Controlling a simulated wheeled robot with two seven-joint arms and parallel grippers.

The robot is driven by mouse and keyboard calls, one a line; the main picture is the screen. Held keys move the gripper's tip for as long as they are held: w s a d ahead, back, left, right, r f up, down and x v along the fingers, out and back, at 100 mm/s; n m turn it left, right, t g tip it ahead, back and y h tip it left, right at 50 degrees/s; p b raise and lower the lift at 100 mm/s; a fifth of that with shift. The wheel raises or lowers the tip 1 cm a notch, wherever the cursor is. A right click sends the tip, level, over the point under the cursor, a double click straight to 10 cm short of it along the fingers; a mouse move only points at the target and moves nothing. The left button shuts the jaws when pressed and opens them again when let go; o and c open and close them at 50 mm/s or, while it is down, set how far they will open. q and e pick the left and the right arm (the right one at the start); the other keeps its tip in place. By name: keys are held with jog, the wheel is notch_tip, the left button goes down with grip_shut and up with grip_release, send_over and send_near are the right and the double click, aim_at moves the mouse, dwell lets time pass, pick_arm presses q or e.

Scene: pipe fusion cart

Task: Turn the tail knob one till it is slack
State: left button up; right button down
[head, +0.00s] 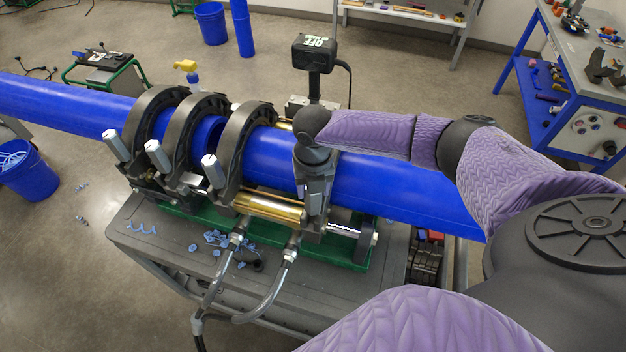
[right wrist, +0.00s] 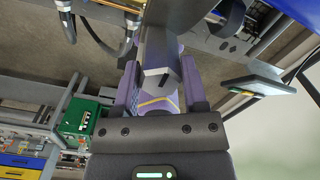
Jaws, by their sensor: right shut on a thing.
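A blue pipe (head: 395,188) lies in the black clamps of the fusion machine. Three silver clamp knobs (head: 213,171) show in the head view, tilted towards the front. My right gripper (head: 314,203) points down at the right end of the row of clamps, in front of the pipe. In the right wrist view its two purple fingers (right wrist: 158,95) are shut on a grey knob (right wrist: 158,62), which I take as tail knob one. In the head view my gripper and wrist hide this knob and most of its clamp. My left gripper is out of view.
The machine's green base (head: 352,254) stands on a grey cart (head: 150,238) with blue shavings on top. Grey hoses (head: 268,305) hang in front. A black box on a post (head: 314,52) stands behind the pipe. A blue bin (head: 28,172) is at the left.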

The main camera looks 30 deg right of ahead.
jog(key=shift+n, duration=1.7)
grip_release()
notch_tip(320, 180, up, 6)
jog(key=p, duration=0.6)
jog(key=shift+r+p, duration=0.25)
jog(key=shift+p, duration=0.05)
jog(key=shift+f, duration=0.25)
